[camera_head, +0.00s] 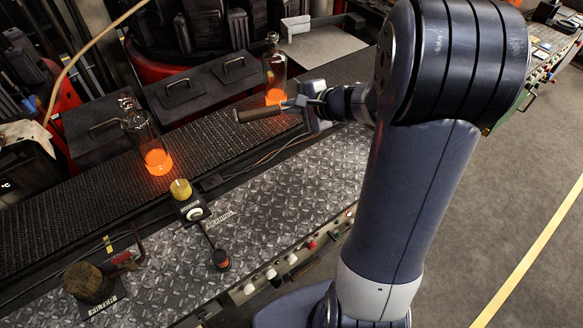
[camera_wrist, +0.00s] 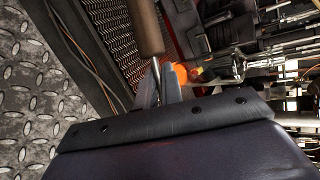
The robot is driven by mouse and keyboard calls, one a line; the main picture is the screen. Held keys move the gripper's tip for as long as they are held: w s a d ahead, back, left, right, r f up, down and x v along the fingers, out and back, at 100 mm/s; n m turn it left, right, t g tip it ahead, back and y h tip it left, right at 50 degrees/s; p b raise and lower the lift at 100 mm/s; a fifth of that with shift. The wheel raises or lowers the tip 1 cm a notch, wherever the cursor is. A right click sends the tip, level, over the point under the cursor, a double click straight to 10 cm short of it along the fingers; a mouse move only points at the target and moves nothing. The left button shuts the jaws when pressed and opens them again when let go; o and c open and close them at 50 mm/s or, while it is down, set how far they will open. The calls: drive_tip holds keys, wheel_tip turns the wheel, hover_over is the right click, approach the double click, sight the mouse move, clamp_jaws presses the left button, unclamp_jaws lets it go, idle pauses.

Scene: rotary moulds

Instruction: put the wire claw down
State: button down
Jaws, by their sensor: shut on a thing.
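My gripper (camera_head: 303,103) is shut on a tool with a brown handle (camera_head: 258,114) and a thin metal shaft, which I take to be the wire claw. It is held roughly level above the dark mesh conveyor, handle pointing left. In the wrist view the handle (camera_wrist: 147,28) points away from my gripper (camera_wrist: 158,88), and the shaft runs between the fingers. Its claw end cannot be made out.
Glowing bottles stand on the conveyor (camera_head: 225,140): one at left (camera_head: 146,140), one (camera_head: 274,72) close behind my gripper. The diamond-plate ledge (camera_head: 290,185) in front has free room.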

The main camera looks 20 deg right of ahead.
drive_tip(key=s+a+n+g+y+b, duration=0.2)
drive_tip(key=s+a+n+g+y, duration=0.1)
drive_tip(key=s+a+n, duration=0.1)
drive_tip(key=f, duration=0.9)
drive_tip(key=shift+s, duration=0.2)
drive_tip(key=shift+f, duration=0.15)
drive_tip(key=c, duration=1.6)
unclamp_jaws()
drive_tip(key=shift+o, duration=0.2)
